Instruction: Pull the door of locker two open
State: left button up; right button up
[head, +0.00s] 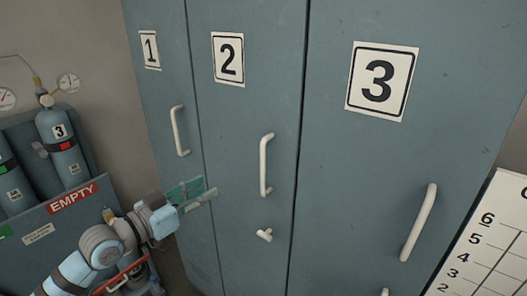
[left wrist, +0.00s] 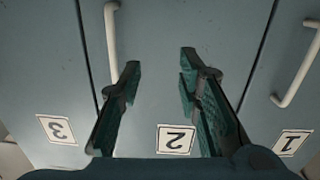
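The door of locker two (head: 240,120) is a tall grey-blue panel, shut flush between its neighbours, with a "2" label. Its pale vertical handle (head: 264,165) is near its right edge, above a small T-shaped latch (head: 264,234). My left gripper (head: 210,187) is open and empty, left of this handle and apart from it. In the left wrist view, which shows the labels upside down, the fingers (left wrist: 161,58) are spread toward door two and its handle (left wrist: 112,42) lies outside them, left of the left finger. My right gripper is not in view.
Door one (head: 160,90) and its handle (head: 179,131) are on the left; door three (head: 350,180) and its handle (head: 419,222) are on the right. A rack (head: 25,225) with gas cylinders stands at lower left. A numbered white board (head: 490,240) is at lower right.

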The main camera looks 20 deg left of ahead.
aim_at(261, 160)
pick_arm(q)
jog(key=s+d+r+m+h, duration=0.2)
jog(key=s+d+r+h, duration=0.1)
jog(key=d+r, duration=0.25)
jog(key=shift+g, duration=0.4)
jog(key=p+x, duration=0.1)
jog(key=x, duration=0.5)
jog(key=p+x, duration=0.1)
jog(key=x, duration=0.6)
jog(key=shift+w+r, duration=0.2)
jog(key=shift+w, duration=0.25)
jog(key=shift+a, duration=0.1)
jog(key=shift+f, duration=0.1)
grip_shut()
